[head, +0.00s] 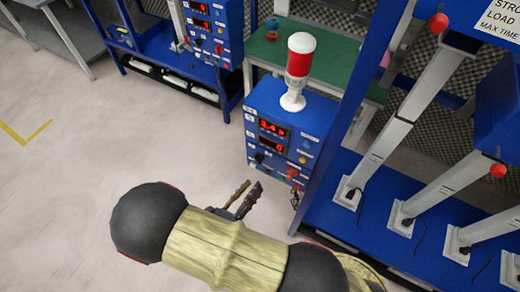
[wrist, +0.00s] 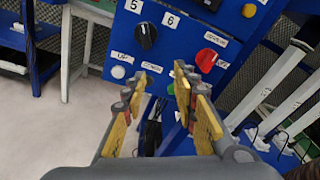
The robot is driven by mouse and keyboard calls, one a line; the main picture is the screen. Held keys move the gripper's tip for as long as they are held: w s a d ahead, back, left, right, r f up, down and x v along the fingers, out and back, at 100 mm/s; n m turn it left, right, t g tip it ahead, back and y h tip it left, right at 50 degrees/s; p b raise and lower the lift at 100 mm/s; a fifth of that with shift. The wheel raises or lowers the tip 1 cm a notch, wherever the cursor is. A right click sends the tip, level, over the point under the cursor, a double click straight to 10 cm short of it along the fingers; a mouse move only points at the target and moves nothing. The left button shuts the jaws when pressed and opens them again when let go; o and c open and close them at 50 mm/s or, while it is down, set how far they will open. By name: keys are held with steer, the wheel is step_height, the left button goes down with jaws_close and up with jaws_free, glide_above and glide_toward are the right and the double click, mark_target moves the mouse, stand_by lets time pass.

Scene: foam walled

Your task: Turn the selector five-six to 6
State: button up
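The selector five-six is a black round knob (wrist: 146,36) on a blue panel in the wrist view, with label 5 to its upper left and label 6 to its upper right. A pale mark shows on the knob, but its exact direction is hard to tell. In the head view the knob (head: 259,157) is small, on the lower left of the control box (head: 262,98). My gripper (wrist: 155,82) is open and empty, its two yellow-padded fingers apart below the knob and not touching it. In the head view my gripper (head: 246,197) is in front of the box's lower part.
A red button (wrist: 206,60), a white button (wrist: 118,72) and a green button share the panel. A red-and-white beacon (head: 299,70) stands on the box. A blue rack (head: 375,178) with grey posts is close on the right. The floor on the left is clear.

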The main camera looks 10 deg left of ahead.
mark_target(255, 161)
steer(key=w+r, duration=0.1)
steer(key=w, duration=0.2)
steer(key=w+n+t+b, duration=0.1)
steer(key=w, duration=0.2)
steer(key=w+r+n+y, duration=0.1)
steer(key=w, duration=0.2)
steer(key=shift+d+r+t+b, duration=0.15)
steer(key=shift+r+t+b, duration=0.15)
steer(key=shift+r+b, duration=0.05)
steer(key=c, duration=0.3)
steer(key=c, duration=0.4)
jaws_close()
